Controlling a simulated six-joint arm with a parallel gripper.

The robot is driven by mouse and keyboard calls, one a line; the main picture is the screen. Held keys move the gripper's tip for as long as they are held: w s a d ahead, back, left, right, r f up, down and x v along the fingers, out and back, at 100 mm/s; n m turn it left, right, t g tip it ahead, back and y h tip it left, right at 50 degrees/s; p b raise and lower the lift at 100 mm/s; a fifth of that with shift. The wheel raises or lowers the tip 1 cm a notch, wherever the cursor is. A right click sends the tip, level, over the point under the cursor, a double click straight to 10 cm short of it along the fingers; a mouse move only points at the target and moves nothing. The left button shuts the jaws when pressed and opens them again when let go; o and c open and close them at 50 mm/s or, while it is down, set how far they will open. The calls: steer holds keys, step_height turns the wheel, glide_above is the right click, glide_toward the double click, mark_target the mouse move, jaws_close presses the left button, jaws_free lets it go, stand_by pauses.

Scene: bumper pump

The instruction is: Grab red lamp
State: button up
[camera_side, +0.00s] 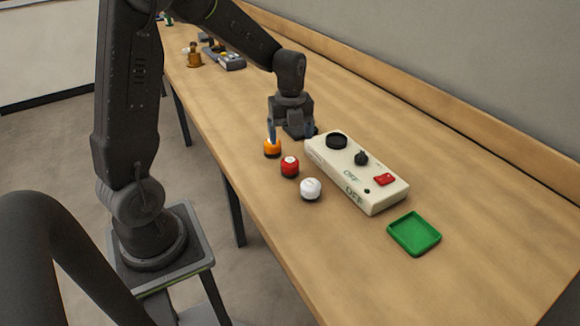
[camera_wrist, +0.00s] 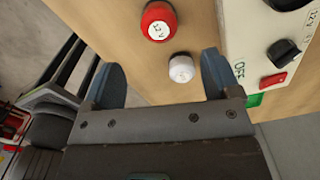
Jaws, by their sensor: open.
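The red lamp (camera_side: 290,167) stands on the wooden bench, between an orange lamp (camera_side: 272,148) and a white lamp (camera_side: 311,189). In the wrist view the red lamp (camera_wrist: 158,20) shows at the top, with a white label reading "12 V". It lies beyond the fingertips, and nothing touches it. My gripper (camera_side: 290,131) is open and empty, above the bench close to the orange lamp and the box. In the wrist view the two fingers of my gripper (camera_wrist: 161,75) are spread wide, with the white lamp (camera_wrist: 181,67) seen between them.
A cream control box (camera_side: 330,158) with a black knob and red switch stands right of the lamps. A green tray (camera_side: 414,233) lies nearer the camera. A brass-coloured item (camera_side: 194,56) and a grey device (camera_side: 225,59) stand farther back. The bench's near end is clear.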

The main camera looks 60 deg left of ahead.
mark_target(289, 158)
step_height(289, 158, down, 4)
steer(key=shift+f, duration=0.2)
steer(key=shift+a+f, duration=0.2)
steer(key=shift+f, duration=1.1)
steer(key=shift+a+f, duration=0.15)
steer(key=shift+f, duration=1.15)
steer(key=shift+c, duration=0.5)
steer(key=c, duration=0.9)
steer(key=shift+c, duration=0.2)
steer(key=shift+r, duration=0.15)
